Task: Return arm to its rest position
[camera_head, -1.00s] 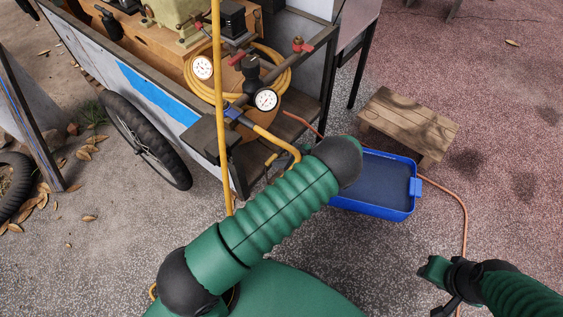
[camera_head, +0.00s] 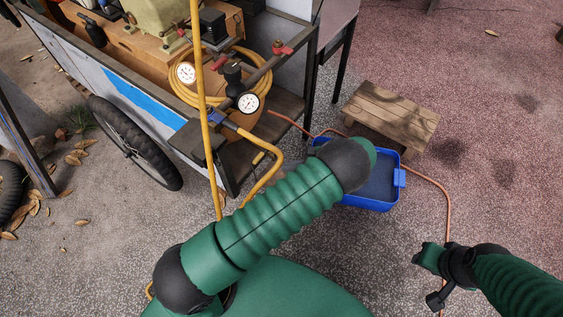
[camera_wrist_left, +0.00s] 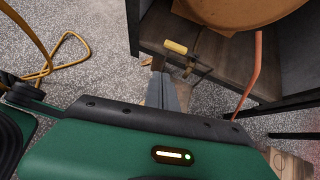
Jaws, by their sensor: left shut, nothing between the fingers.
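My left arm (camera_head: 275,215), green and ribbed, crosses the middle of the head view from lower left to upper right and ends at a black joint in front of the blue tray; its gripper is hidden there. In the left wrist view, the left gripper (camera_wrist_left: 168,92) shows as grey fingers, shut and empty, pointing at the cart's lower shelf. A yellow-handled tool (camera_wrist_left: 176,47) lies on that shelf beyond the fingertips. My right gripper (camera_head: 438,280) is at the lower right of the head view over the gravel; its finger opening is unclear.
The compressor cart (camera_head: 150,95) with gauges and yellow hose stands upper left. A yellow pole (camera_head: 205,110) rises before it. A blue tray (camera_head: 372,203) and wooden stool (camera_head: 390,115) are right of it. An orange hose (camera_head: 440,195) runs along the ground. The far right ground is clear.

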